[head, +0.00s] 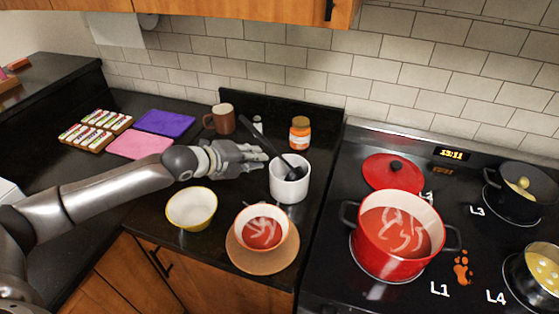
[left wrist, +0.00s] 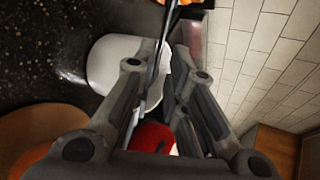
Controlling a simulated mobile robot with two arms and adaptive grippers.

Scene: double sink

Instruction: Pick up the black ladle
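The black ladle (head: 276,151) leans in a white pot (head: 290,184). Its handle slants up and left out of the pot, and its bowl end is inside, mostly hidden. My left gripper (head: 262,158) is beside the handle, left of the pot's rim. In the left wrist view the ladle's thin dark handle (left wrist: 158,62) runs between the two fingers of my left gripper (left wrist: 163,48). A gap shows between the fingertips, with the white pot (left wrist: 110,66) behind them. Contact with the handle cannot be made out. My right gripper is not in view.
An orange-labelled jar (head: 300,134) and a brown mug (head: 222,119) stand behind. A yellow-rimmed bowl (head: 191,208) and a bowl of red soup (head: 263,231) on a round board stand in front. The stove with a red pot (head: 389,262) is to the right.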

